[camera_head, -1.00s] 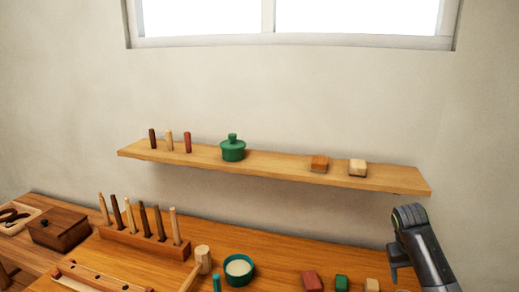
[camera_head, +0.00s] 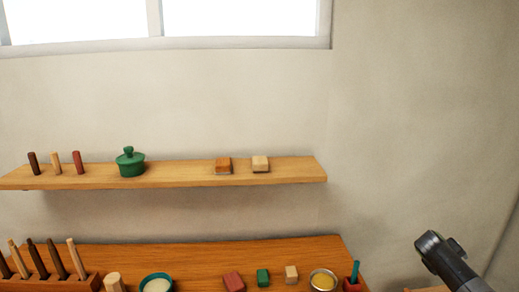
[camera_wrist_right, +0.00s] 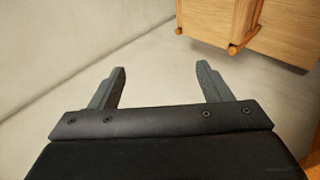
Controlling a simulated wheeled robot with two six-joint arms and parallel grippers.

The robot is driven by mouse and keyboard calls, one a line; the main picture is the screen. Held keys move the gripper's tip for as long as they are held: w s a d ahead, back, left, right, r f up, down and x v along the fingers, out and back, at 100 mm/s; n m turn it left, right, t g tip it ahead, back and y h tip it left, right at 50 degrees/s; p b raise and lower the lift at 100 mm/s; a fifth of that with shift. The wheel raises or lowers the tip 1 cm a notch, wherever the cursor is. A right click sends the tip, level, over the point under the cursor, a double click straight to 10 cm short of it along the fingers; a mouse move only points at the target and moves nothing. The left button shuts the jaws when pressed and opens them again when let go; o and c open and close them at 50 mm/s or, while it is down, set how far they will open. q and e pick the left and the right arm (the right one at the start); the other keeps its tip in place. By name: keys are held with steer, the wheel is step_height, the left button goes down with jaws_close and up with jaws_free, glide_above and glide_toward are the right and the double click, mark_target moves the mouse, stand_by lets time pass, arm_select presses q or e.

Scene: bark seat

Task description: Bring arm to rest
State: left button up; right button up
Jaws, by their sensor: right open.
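My right arm (camera_head: 450,262) comes in at the lower right of the head view, beyond the right end of the workbench; its gripper is not visible there. In the right wrist view my right gripper (camera_wrist_right: 161,84) is open, with its two grey fingers apart and nothing between them. Behind the fingers is a pale surface. My left arm and left gripper are not in view.
The wooden workbench (camera_head: 210,258) holds pegs in a rack, blocks and bowls along the bottom. A wall shelf (camera_head: 195,176) carries small pegs, a green lidded pot (camera_head: 130,163) and two blocks. A wooden piece (camera_wrist_right: 215,22) shows at the wrist view's upper right.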

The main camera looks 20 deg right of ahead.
steer(key=s+d+f+n+t, duration=0.1)
steer(key=s+d+f+n, duration=0.3)
steer(key=s, duration=0.6)
steer(key=s+d+f, duration=0.2)
steer(key=s+f, duration=0.4)
steer(key=s, duration=0.5)
steer(key=s+d+f+n+t, duration=0.1)
steer(key=s+d+f+n, duration=0.15)
steer(key=s+f, duration=0.55)
steer(key=s+a+f+m+y, duration=0.1)
steer(key=s+a+f+y, duration=0.15)
steer(key=a+f, duration=0.9)
steer(key=s+a+f+m+y, duration=0.15)
steer(key=s+a+f, duration=0.25)
steer(key=a+f, duration=0.7)
steer(key=a+f+m+y, duration=0.1)
steer(key=a+f+y, duration=0.2)
steer(key=a, duration=1.5)
steer(key=a+f+m+y, duration=0.15)
steer(key=a+f, duration=0.25)
steer(key=a, duration=1.3)
steer(key=shift+n+g+y, duration=0.25)
steer(key=shift+n+g, duration=0.15)
steer(key=shift+n, duration=0.05)
steer(key=f+b, duration=0.3)
steer(key=d+f+b, duration=0.1)
steer(key=b, duration=0.1)
steer(key=shift+s+d+f, duration=0.1)
steer(key=shift+s+f, duration=0.2)
steer(key=shift+f, duration=0.1)
